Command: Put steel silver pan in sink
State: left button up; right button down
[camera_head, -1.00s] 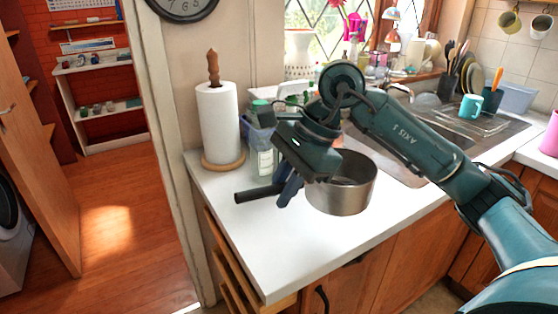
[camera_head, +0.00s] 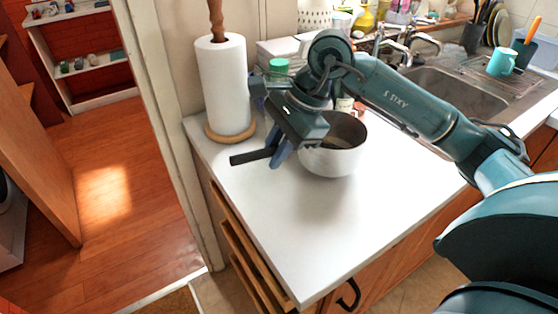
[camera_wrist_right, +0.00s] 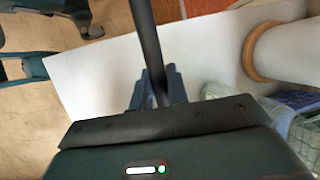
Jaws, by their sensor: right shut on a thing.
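The steel silver pan (camera_head: 332,158) is over the white counter in the head view, right of my right gripper (camera_head: 280,155). Its dark handle (camera_head: 247,158) sticks out to the left. My right gripper is shut on that handle, which also runs between the fingers (camera_wrist_right: 157,88) in the right wrist view. The pan looks level; whether its base touches the counter I cannot tell. The metal sink (camera_head: 450,92) is at the upper right, behind my right arm, which hides part of it. My left gripper is not in view.
A paper towel roll (camera_head: 222,88) on a wooden stand is left of the gripper. Containers with a green lid (camera_head: 277,66) stand behind it. The front counter (camera_head: 290,235) is clear.

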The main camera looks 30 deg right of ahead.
jog(key=shift+w+f, duration=0.1)
jog(key=shift+f, duration=2)
jog(key=c, duration=1.4)
grip_release()
jog(key=shift+o, duration=0.2)
